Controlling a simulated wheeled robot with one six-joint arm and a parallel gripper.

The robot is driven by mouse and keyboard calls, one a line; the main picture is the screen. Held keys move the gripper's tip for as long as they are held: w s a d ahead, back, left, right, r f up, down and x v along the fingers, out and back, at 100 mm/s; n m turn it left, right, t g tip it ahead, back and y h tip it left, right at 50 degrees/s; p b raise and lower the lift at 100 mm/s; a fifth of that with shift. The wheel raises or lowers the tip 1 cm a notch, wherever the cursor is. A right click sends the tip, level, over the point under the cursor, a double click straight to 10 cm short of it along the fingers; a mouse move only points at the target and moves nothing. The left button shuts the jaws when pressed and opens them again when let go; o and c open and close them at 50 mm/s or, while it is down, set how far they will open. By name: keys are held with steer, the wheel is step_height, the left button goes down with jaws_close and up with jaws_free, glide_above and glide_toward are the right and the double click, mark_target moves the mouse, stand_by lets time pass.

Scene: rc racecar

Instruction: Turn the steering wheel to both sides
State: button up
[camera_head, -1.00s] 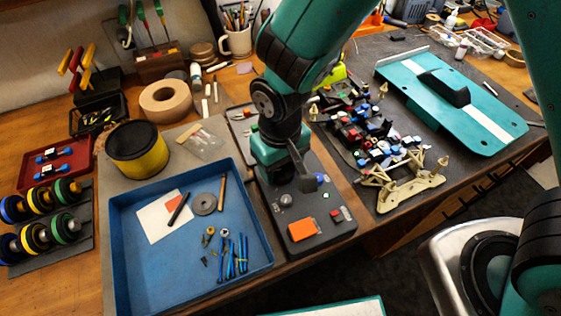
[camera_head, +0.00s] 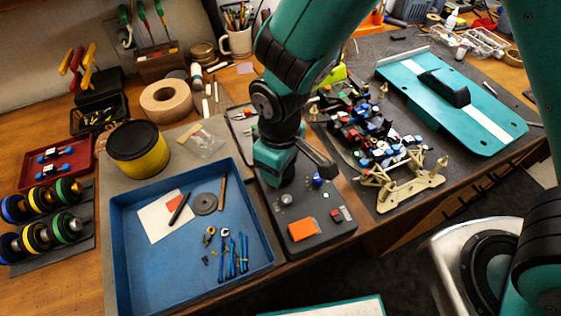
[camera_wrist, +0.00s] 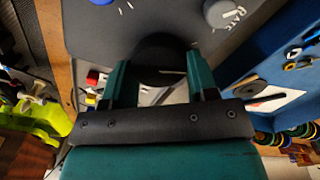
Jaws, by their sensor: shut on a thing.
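The dark steering wheel (camera_wrist: 162,48) shows in the wrist view on the face of a grey control box (camera_wrist: 95,22). My gripper (camera_wrist: 159,66) has its two teal fingers on either side of the wheel, shut on it. In the head view my gripper (camera_head: 278,178) points down over the upper part of the control box (camera_head: 330,234), and it hides the wheel there. The wheel's turn angle cannot be read clearly.
The box carries a grey knob (camera_wrist: 222,12), a blue knob (camera_head: 317,181) and an orange panel (camera_head: 303,230). A blue tray (camera_head: 140,270) with small parts stands left of it. The car chassis (camera_head: 385,140) and teal body shell (camera_head: 415,85) lie to the right.

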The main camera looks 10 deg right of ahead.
steer(key=shift+s+n, duration=0.1)
steer(key=shift+n, duration=2.2)
steer(key=o, duration=0.9)
steer(key=shift+r, duration=0.15)
step_height(320, 180, up, 17)
steer(key=shift+r+b, duration=0.1)
steer(key=shift+b, duration=0.45)
